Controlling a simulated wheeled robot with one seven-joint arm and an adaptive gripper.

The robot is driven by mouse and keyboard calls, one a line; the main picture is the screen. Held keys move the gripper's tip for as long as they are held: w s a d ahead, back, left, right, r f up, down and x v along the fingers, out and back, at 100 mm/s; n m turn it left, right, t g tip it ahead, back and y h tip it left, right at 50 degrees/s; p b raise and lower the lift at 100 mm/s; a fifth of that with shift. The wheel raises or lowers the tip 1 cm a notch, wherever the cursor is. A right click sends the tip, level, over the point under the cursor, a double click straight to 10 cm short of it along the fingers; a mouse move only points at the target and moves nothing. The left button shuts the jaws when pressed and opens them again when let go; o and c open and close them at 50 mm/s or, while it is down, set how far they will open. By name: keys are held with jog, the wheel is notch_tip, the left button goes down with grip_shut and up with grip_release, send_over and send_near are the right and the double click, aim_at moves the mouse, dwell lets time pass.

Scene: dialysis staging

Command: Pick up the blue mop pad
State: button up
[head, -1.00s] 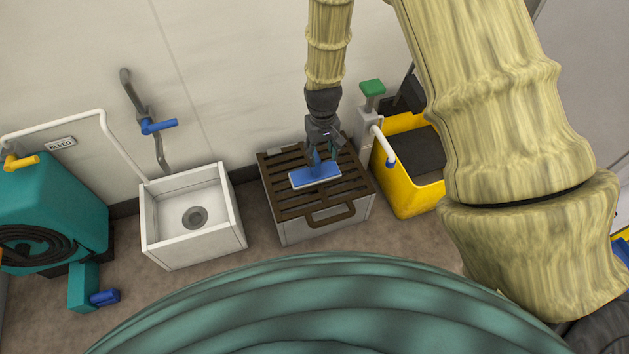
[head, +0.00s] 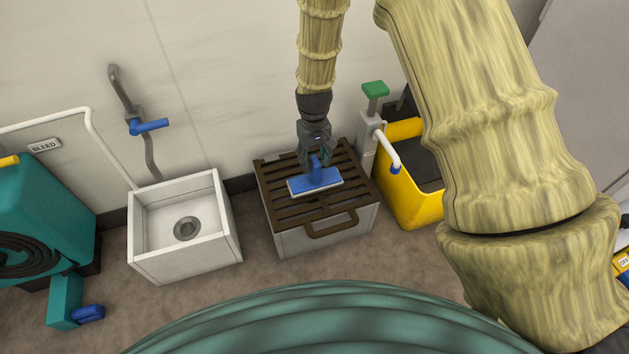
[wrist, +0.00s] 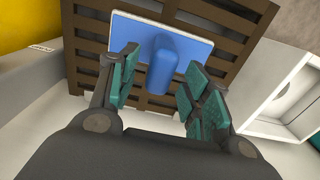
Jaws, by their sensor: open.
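The blue mop pad (head: 315,182) lies flat on the dark brown slatted grate (head: 281,206) of a grey box. It has a white edge and an upright blue grip in its middle. My gripper (head: 315,158) is above it, pointing down. In the wrist view my gripper (wrist: 160,92) is open, with its teal-padded fingers apart on either side of the upright blue grip of the mop pad (wrist: 190,40). I cannot tell whether either finger touches it.
A white sink (head: 185,265) stands left of the grate. A yellow bucket (head: 405,200) and a post with a green top (head: 375,90) stand close on the right. A teal machine (head: 40,215) with a coiled hose is at far left. The wall is close behind.

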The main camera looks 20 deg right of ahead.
aim_at(318, 180)
jog(key=shift+s+d+f+b, duration=0.1)
jog(key=shift+s+f+b, duration=0.1)
jog(key=shift+f+b, duration=0.95)
jog(key=shift+s+f+b, duration=0.15)
jog(key=shift+f+b, duration=0.5)
jog(key=shift+f, duration=0.85)
grip_shut()
